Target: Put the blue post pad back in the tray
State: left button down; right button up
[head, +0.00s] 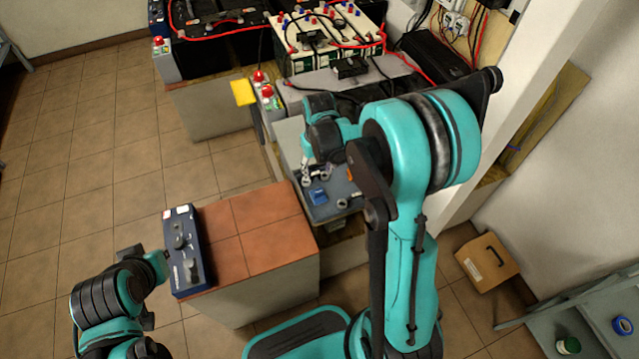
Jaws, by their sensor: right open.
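A small blue block that looks like the post pad (318,196) lies among small metal parts on a grey-blue tray (325,213) in the middle of the head view. I cannot tell whether it sits in its own place there. My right gripper (306,172) is open, just above and left of the blue block, over the tray's left side. Nothing shows between its fingers. My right arm hides the tray's right part. My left gripper (160,264) is at the lower left, close beside a blue device (186,250); its fingers are not clear.
The blue device stands at the left edge of a block with a tiled top (255,235). Batteries (325,40) with red cables fill the back. A yellow piece (243,92) sticks out at their left. A cardboard box (487,262) lies on the floor at right. Floor at left is clear.

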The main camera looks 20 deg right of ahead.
jog(key=s+a+r+t, duration=0.3)
jog(key=s+r, duration=0.3)
jog(key=s, duration=0.1)
jog(key=s+a+r+t, duration=0.3)
jog(key=s+r, duration=0.4)
jog(key=s, duration=0.1)
jog(key=shift+s+a+r+n+t, duration=0.25)
jog(key=shift+r+n+t, duration=0.05)
dwell(0.5)
